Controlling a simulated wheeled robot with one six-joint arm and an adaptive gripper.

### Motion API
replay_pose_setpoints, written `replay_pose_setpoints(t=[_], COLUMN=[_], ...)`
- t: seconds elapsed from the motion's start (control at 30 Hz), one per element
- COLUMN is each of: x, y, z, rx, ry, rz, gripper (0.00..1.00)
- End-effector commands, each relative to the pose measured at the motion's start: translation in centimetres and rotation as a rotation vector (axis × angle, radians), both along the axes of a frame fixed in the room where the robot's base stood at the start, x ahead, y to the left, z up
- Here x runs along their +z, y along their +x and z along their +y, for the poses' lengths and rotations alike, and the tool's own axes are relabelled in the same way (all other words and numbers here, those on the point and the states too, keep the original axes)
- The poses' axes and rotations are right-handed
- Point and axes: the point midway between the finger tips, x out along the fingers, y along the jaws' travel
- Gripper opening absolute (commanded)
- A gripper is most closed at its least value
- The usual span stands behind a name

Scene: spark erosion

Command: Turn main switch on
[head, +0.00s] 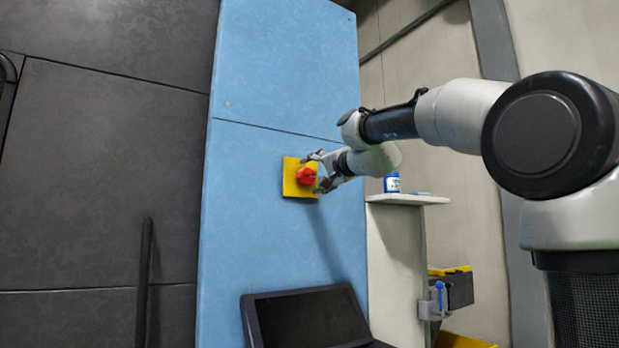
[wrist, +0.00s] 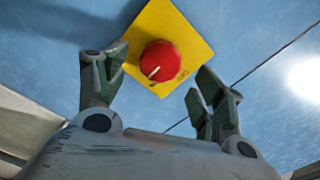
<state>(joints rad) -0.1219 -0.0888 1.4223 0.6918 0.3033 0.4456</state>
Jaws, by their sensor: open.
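The main switch is a red rotary knob (head: 306,176) on a yellow square plate (head: 290,188), fixed to the blue cabinet panel. In the wrist view the red knob (wrist: 160,60) shows a white mark at its lower left, and the yellow plate (wrist: 188,32) carries small lettering by the knob's lower right. My gripper (head: 320,172) is open, its fingers pointing at the plate. In the wrist view its two fingertips (wrist: 160,72) stand to the left and right of the knob. I see a gap between each finger and the knob.
A dark monitor (head: 305,318) sticks out from the blue panel (head: 270,240) below the switch. A small shelf (head: 408,199) with a blue and white container (head: 392,182) is to the right, below my arm. The blue panel around the plate is bare.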

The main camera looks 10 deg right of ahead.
Motion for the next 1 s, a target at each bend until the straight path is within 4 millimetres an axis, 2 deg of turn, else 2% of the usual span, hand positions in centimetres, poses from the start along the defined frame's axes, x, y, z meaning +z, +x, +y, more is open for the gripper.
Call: replay_pose_setpoints(t=[0.03, 0.2, 0.4, 1.0], x=[0.1, 0.0, 0.0, -0.1], y=[-1.3, -4.5, -6.6, -6.9], z=[-0.5, -1.6, -2.2, -2.2], rx=[-0.002, -0.003, -0.001, 0.0], ry=[0.001, 0.0, 0.0, -0.01], rz=[-0.002, -0.001, 0.0, -0.002], gripper=[0.69, 0.69, 0.69, 0.69])
